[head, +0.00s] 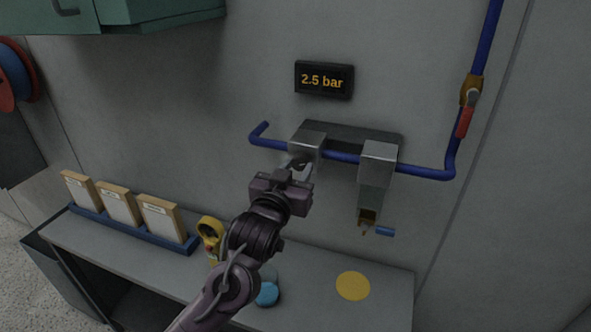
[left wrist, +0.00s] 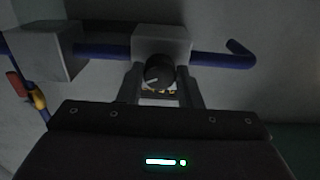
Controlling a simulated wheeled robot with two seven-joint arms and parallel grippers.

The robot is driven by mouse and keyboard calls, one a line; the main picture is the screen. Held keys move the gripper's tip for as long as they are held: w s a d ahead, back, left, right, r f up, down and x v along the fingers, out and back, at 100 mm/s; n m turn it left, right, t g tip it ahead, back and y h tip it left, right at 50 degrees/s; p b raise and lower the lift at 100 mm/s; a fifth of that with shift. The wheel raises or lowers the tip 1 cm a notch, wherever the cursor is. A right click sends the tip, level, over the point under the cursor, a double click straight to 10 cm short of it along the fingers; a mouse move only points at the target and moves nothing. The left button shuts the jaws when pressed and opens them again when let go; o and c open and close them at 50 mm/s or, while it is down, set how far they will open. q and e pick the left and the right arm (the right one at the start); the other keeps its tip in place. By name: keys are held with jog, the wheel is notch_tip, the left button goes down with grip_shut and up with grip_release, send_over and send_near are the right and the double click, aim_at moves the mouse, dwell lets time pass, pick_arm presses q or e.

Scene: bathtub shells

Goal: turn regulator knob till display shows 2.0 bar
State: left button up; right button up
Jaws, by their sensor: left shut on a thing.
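The display (head: 325,80) on the wall reads 2.5 bar in orange digits. Below it the regulator (head: 309,136), a grey block, sits on the blue pipe. In the left wrist view the regulator block (left wrist: 162,42) carries a dark round knob (left wrist: 159,73) with a white mark on its face. My left gripper (head: 298,167) reaches up to the regulator's front and is shut on the knob; in the left wrist view its fingers (left wrist: 159,85) stand on both sides of the knob. In the head view the gripper mostly hides the knob. My right gripper is in neither view.
A second grey block (head: 379,165) with a filter bowl hangs to the right. A valve with a red handle (head: 464,122) is on the pipe.

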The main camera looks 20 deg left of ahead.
pick_arm(q)
jog(key=o, duration=1)
jog(key=shift+s+f, duration=0.15)
jog(key=shift+s, duration=0.2)
jog(key=s+b, duration=0.3)
jog(key=s, duration=0.4)
jog(key=shift+a, duration=0.15)
